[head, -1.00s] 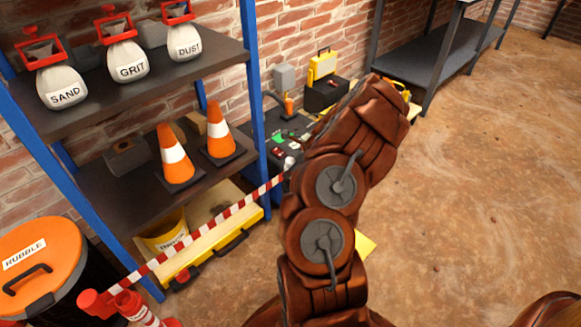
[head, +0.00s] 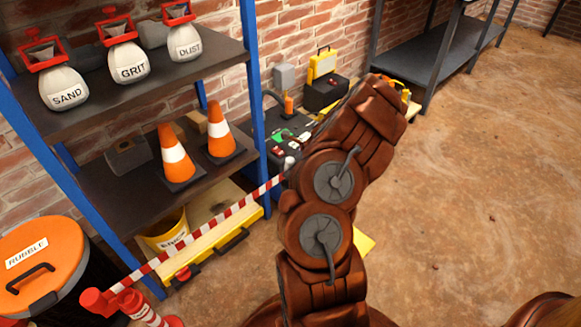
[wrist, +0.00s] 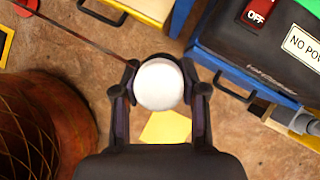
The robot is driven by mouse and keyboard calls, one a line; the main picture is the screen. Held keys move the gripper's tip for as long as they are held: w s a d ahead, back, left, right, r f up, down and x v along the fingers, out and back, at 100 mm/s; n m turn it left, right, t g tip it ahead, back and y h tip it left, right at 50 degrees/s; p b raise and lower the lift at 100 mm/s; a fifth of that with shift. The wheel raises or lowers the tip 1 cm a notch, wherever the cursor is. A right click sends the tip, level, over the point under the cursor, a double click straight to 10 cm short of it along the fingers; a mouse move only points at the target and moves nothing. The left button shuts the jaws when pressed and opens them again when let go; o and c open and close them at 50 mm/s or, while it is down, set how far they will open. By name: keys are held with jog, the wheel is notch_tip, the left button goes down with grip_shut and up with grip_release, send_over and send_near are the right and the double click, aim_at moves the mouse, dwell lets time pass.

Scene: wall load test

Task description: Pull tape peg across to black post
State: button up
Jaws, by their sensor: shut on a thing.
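My gripper (wrist: 160,92) is shut on the tape peg (wrist: 160,86), whose round white top sits between the two fingers in the wrist view. The tape runs from the peg to the upper left there. In the head view, the red-and-white tape (head: 212,225) is stretched from a red-topped holder (head: 95,300) at the lower left, past the front of the shelf, to behind my arm. My arm hides my gripper in the head view. I cannot make out the black post in either view.
A blue-framed shelf (head: 252,100) with orange cones (head: 175,155) and sacks stands at the left. A dark box marked "NO POWER" (wrist: 262,45) is close to the right of the peg. A yellow sheet (wrist: 166,127) lies on the floor. Open floor (head: 470,200) spreads at the right.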

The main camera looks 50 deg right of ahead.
aim_at(287, 159)
jog(key=shift+f+p, duration=0.3)
jog(key=shift+f, duration=0.2)
dwell(0.8)
jog(key=o, duration=1.3)
jog(key=shift+o, duration=0.4)
jog(key=o, duration=0.4)
jog(key=shift+r+p, duration=3.5)
jog(key=shift+p, duration=0.45)
